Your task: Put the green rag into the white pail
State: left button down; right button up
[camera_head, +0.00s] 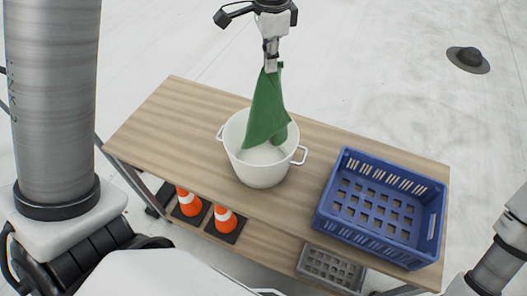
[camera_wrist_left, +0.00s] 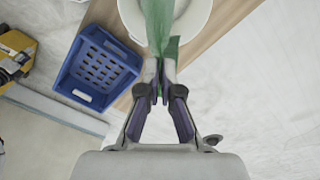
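The white pail (camera_head: 258,172) stands upright on the wooden table, with a handle on each side. The green rag (camera_head: 266,108) hangs from my left gripper (camera_head: 272,66), its lower part inside the pail's opening. My left gripper is shut on the rag's top and is above the pail. In the left wrist view the fingers (camera_wrist_left: 160,88) pinch the green rag (camera_wrist_left: 158,22), and the white pail (camera_wrist_left: 196,22) shows behind it. My right gripper is not in view; only part of that arm shows at the right edge.
The wooden table (camera_head: 175,115) has free room left of the pail. An empty blue crate (camera_head: 384,208) stands at its right end, also in the left wrist view (camera_wrist_left: 97,68). Orange cones (camera_head: 226,219) and a grey crate (camera_head: 331,268) sit on the lower shelf.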

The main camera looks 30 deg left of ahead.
pick_arm(q)
notch_tip(320, 180, down, 21)
jog(key=b, duration=0.9)
dwell(1.8)
jog(key=f, duration=0.1)
jog(key=a+f+b, duration=0.1)
jog(key=a+f, duration=0.1)
jog(key=shift+s+a+f, duration=0.1)
jog(key=shift+s+f, duration=0.15)
jog(key=shift+f, duration=0.15)
dwell(0.6)
grip_release()
dwell(0.7)
